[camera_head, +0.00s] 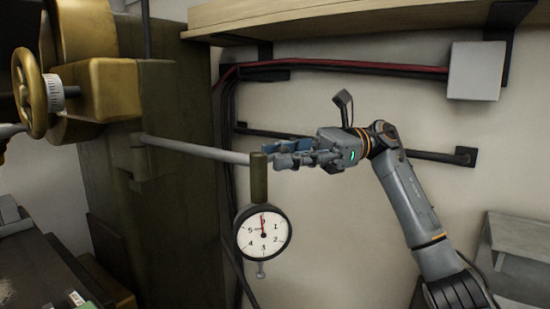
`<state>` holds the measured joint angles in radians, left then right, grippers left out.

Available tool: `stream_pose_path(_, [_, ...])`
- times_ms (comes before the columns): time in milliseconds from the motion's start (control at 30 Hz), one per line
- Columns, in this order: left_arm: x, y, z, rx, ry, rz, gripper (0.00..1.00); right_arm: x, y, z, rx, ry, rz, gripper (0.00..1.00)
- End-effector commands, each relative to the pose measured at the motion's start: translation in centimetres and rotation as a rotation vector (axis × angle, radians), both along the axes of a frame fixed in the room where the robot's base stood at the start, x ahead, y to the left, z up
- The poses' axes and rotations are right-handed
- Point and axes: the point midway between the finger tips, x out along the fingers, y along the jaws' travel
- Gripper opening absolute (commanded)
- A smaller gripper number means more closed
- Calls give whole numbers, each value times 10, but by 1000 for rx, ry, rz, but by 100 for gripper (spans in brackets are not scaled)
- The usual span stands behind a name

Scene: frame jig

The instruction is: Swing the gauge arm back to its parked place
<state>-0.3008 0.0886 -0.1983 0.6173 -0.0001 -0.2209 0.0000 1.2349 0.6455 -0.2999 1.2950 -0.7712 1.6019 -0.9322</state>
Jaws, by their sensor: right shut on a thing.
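The gauge arm (195,148) is a light grey rod. It runs from a hinge bracket on the side of a dark green machine column out to the right. At its outer end an olive upright block (258,180) carries a round white dial gauge (264,233) that hangs below it, with a short plunger underneath. My right gripper (278,158) comes in from the right at the rod's outer end, just behind the block. It is shut on the gauge arm; its fingertips are partly hidden by the block. My left gripper does not show clearly.
The green machine column (180,230) with a brass handwheel (30,92) stands at left. A wooden shelf (350,15) is overhead. Cables and a grey box (475,70) are on the wall behind. A grey stepped stand (520,240) is at lower right. The space below the dial looks clear.

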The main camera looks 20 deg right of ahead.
Motion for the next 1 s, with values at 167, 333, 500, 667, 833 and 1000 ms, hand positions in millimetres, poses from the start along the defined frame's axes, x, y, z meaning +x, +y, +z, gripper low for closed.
stream_pose_path(167, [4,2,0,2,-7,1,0,4,-4,1,6,4,-20,0])
stream_pose_path(333, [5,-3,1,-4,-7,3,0,4,-4,2,6,4,-21,0])
stream_pose_path(500, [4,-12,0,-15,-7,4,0,4,-4,2,5,4,-19,46])
stream_pose_path(667, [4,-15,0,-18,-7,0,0,3,-3,1,5,3,-14,46])
stream_pose_path(833, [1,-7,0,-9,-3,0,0,3,-5,1,4,3,-12,46])
stream_pose_path(1000, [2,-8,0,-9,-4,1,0,6,-26,1,5,4,-15,46])
